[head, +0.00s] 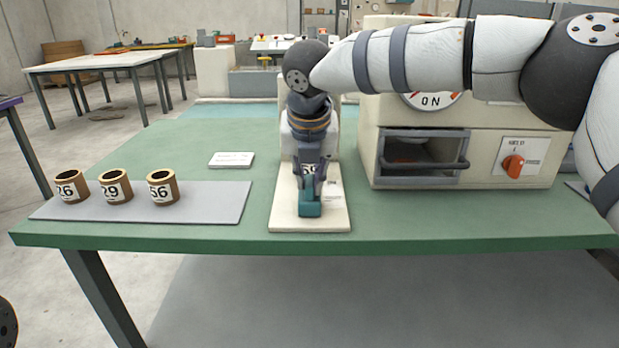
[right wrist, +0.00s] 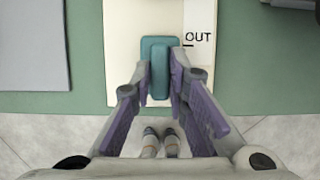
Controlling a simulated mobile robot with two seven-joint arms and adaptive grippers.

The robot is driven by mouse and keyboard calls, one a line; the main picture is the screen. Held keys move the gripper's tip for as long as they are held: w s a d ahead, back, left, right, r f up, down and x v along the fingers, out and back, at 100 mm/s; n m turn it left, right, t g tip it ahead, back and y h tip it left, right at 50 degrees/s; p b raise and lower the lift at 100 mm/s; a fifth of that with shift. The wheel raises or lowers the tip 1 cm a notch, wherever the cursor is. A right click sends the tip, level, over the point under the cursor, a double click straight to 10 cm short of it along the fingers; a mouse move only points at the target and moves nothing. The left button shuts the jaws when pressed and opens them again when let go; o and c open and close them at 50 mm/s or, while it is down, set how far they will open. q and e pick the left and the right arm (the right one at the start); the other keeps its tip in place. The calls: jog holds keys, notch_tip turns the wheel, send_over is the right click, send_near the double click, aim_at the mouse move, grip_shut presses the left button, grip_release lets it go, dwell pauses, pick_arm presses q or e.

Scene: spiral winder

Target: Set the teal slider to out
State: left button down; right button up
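The teal slider (head: 310,207) sits near the front end of a cream base plate (head: 283,215). It also shows in the right wrist view (right wrist: 158,53), with a raised grip on a wider block. The word OUT (right wrist: 197,37) and a short black line are printed on the plate, right beside the slider's far part. My right gripper (head: 312,186) points down over the slider. In the right wrist view its fingertips (right wrist: 159,75) are closed against both sides of the raised grip. The rest of the plate's markings are mostly hidden by my right arm in the head view. My left gripper is not in view.
A cream machine (head: 480,110) with an ON dial, a drawer-like opening and an orange knob (head: 513,165) stands at right. Three numbered rings (head: 115,187) stand on a grey mat (head: 215,203) at left. A white card (head: 231,159) lies behind. Green table (head: 200,235) is clear between.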

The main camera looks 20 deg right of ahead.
jog(key=o, duration=0.4)
jog(key=shift+s+a+f, duration=0.1)
jog(key=shift+s, duration=0.1)
jog(key=shift+o, duration=0.2)
jog(key=v, duration=1.2)
